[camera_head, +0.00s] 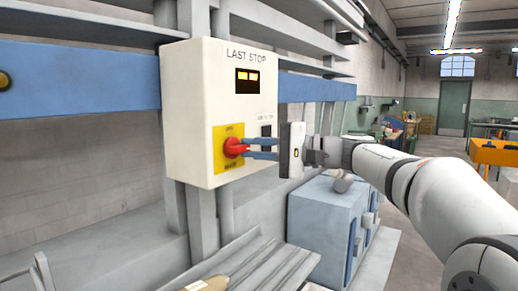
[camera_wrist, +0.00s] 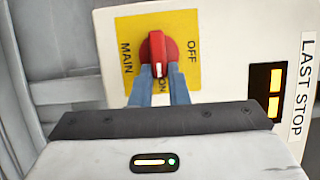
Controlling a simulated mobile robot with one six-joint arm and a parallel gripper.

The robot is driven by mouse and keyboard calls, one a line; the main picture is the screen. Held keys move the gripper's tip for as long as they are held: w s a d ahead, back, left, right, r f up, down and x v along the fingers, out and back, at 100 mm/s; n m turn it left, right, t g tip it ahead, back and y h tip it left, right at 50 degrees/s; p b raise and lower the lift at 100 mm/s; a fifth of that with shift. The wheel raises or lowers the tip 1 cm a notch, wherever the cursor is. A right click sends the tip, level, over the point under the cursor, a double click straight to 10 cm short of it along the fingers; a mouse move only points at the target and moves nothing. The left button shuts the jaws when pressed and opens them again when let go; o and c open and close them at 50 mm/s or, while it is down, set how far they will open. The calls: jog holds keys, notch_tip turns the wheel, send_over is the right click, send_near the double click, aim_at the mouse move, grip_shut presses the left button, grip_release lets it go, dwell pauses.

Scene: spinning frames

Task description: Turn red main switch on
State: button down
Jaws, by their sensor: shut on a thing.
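The red main switch (camera_head: 235,147) sits on a yellow plate (camera_head: 220,162) low on the front of a cream box. In the wrist view its red handle (camera_wrist: 157,48) stands vertical in the picture, its white mark at the lower end, towards the ON label (camera_wrist: 164,87). The OFF label (camera_wrist: 191,50) is to its right and MAIN to its left. My gripper (camera_head: 249,148) reaches in from the right, its two blue fingers shut on the handle's near end. In the wrist view the fingers (camera_wrist: 159,73) partly cover ON.
The cream box (camera_head: 200,95) is marked LAST STOP and has a lit amber display (camera_head: 247,80). A small dark fitting (camera_head: 266,133) is right of the switch, close to my fingers. A blue cabinet (camera_head: 318,225) stands below my gripper. Metal posts and rails surround the box.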

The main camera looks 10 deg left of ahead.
jog(key=shift+r, duration=0.15)
jog(key=c, duration=1.6)
grip_release()
jog(key=shift+a, duration=0.25)
jog(key=shift+o, duration=1)
jog(key=shift+d, duration=0.1)
jog(key=d, duration=0.7)
jog(key=shift+d+b, duration=0.35)
jog(key=shift+b, duration=0.05)
jog(key=shift+f, duration=0.2)
